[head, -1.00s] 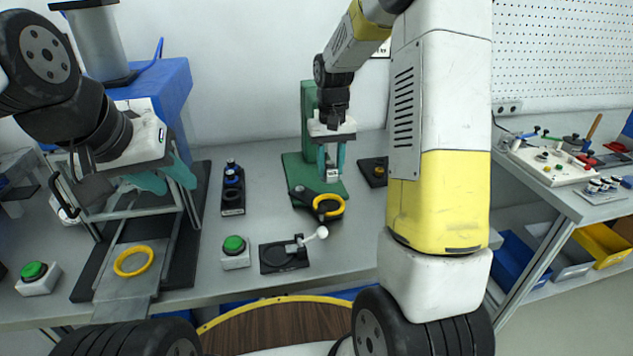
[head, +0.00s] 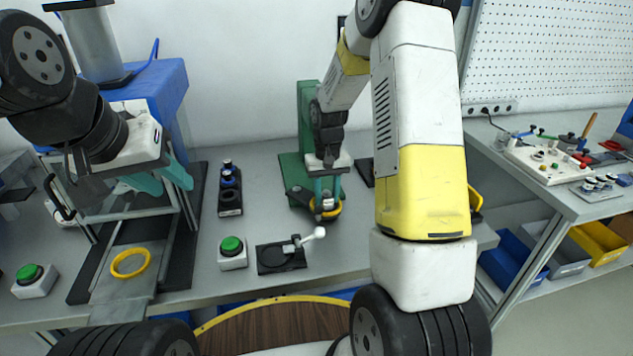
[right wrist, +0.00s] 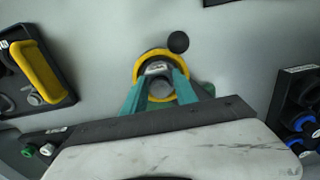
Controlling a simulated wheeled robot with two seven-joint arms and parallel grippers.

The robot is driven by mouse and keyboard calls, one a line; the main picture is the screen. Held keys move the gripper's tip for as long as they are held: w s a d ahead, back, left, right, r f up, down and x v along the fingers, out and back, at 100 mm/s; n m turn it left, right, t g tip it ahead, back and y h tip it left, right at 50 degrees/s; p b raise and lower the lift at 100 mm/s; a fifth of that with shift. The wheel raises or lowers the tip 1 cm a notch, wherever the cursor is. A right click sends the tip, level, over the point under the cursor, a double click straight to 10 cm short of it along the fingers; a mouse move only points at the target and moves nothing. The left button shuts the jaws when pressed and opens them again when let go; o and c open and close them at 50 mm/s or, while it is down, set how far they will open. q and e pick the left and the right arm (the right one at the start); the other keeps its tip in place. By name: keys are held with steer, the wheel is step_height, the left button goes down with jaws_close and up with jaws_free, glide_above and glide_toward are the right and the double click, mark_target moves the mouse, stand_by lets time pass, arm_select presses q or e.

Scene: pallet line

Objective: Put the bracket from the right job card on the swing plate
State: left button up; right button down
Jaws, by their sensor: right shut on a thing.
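The swing plate (head: 299,196) is a dark arm with a yellow ring (head: 335,213) at its right end, in front of the green column (head: 306,120). My right gripper (head: 325,206) is low over the ring. In the right wrist view its teal fingers (right wrist: 158,82) are shut on a small light metal piece, seemingly the bracket (right wrist: 157,69), inside the outline of the yellow ring (right wrist: 140,66). Whether the bracket touches the plate I cannot tell. My left gripper (head: 163,181) is at the left with its teal fingers apart, apparently empty, above a grey slide.
A black stand with blue-topped parts (head: 230,190) is left of the column. A green button (head: 232,246) and a black fixture with a white-knobbed lever (head: 281,257) stand in front. A dark tray (head: 364,172) is partly hidden behind my right arm.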

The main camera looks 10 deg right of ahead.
steer(key=c, duration=1)
jaws_free()
steer(key=shift+f, duration=0.1)
steer(key=shift+o, duration=0.2)
step_height(320, 180, up, 12)
steer(key=s+r+t+y, duration=0.1)
steer(key=s+r+t, duration=0.2)
steer(key=s+r, duration=0.9)
steer(key=s+a+r+t+y, duration=0.1)
steer(key=s+a+t, duration=0.1)
steer(key=s, duration=1)
steer(key=shift+r+t, duration=0.2)
steer(key=shift+t, duration=0.4)
steer(key=shift+a, duration=0.1)
